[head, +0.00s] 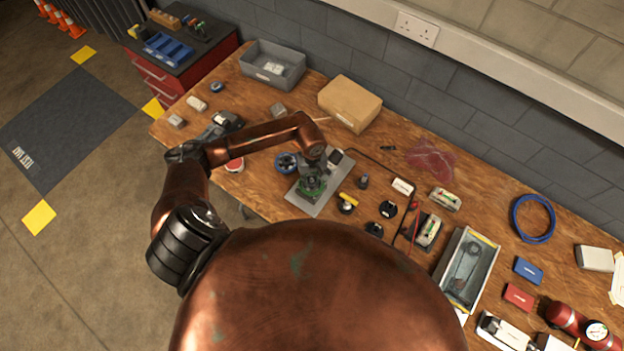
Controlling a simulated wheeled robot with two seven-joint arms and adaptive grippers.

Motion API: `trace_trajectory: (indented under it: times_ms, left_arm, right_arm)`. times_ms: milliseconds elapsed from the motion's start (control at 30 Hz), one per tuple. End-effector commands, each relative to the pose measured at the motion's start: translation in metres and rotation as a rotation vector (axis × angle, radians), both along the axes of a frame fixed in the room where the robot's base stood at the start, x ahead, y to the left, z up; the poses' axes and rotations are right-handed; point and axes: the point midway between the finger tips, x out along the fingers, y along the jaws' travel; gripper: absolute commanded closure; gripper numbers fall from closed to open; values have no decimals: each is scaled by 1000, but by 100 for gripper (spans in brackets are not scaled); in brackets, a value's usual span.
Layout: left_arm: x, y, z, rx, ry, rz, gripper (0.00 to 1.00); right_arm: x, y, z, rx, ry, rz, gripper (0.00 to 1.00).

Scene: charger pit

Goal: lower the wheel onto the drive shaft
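My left arm comes in from the left and bends down over the workbench. My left gripper (313,180) points down over a grey plate (305,203) near the bench's front edge. A green round part (311,190) is right under and around the fingertips; I cannot tell whether it is the wheel or part of the drive unit. The fingers are too small and dark to show whether they hold it. No drive shaft can be made out; the gripper covers that spot. A blue round part (287,163) lies just left of the plate. My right gripper is not in view.
Black knobs and small parts (388,209) lie right of the plate. A cardboard box (349,103) and a grey bin (272,65) stand behind. A grey tray (467,270), a blue cable coil (533,219) and a red cylinder (577,325) are further right.

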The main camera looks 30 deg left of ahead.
Motion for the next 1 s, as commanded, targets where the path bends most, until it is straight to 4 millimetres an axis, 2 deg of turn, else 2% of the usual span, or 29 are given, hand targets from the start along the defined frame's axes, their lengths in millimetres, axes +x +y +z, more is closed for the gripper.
trace_trajectory:
  times_ms: [300,567,733,1000]
  left_arm:
    - [0,0,0,-1,-1,0,55]
    - [0,0,0,-1,-1,0,55]
    - [0,0,0,0,0,0,68]
    - [0,0,0,0,0,0,68]
  right_arm:
    - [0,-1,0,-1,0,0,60]
    - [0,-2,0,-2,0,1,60]
    - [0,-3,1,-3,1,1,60]
    - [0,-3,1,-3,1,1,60]
